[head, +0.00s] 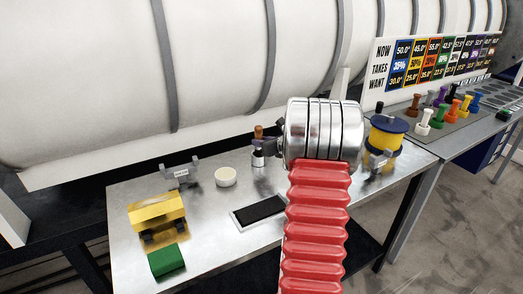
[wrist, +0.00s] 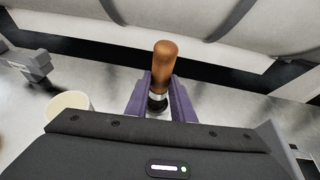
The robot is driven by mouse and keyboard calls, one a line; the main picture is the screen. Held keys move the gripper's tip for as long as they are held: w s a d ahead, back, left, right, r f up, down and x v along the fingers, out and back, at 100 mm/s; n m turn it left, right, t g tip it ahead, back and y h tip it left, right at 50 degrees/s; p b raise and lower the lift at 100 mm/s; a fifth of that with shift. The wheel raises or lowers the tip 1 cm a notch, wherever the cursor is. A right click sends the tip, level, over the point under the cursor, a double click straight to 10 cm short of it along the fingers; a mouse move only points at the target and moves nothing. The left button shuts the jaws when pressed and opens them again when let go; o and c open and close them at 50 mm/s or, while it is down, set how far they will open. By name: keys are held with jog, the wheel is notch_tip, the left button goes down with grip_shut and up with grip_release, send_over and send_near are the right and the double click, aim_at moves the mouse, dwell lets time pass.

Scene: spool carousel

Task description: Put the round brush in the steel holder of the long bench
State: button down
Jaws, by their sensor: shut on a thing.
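The round brush has a brown wooden handle (wrist: 164,62), a pale metal collar and a dark lower end. It is upright between the two purple fingers of my gripper (wrist: 159,85), which is shut on it. In the head view the brush (head: 258,132) shows just left of my silver wrist, which hides most of my gripper. I cannot tell whether its lower end touches the bench. A grey steel holder (head: 181,173) stands on the long bench (head: 215,215) left of the brush; it also shows at the left of the wrist view (wrist: 32,66).
A white bowl (head: 226,176) stands between holder and brush. A yellow block (head: 157,214), a green block (head: 166,261) and a black pad (head: 258,213) lie nearer. A blue-and-yellow spool (head: 386,133) is right of my arm. A large white drum (head: 210,60) rises behind.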

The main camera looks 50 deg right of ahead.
jog(key=shift+f, duration=1.75)
jog(key=shift+f, duration=0.1)
jog(key=c, duration=1.5)
grip_release()
jog(key=shift+c, duration=0.2)
jog(key=shift+s+r, duration=0.2)
jog(key=v, duration=1.1)
jog(key=shift+s, duration=0.3)
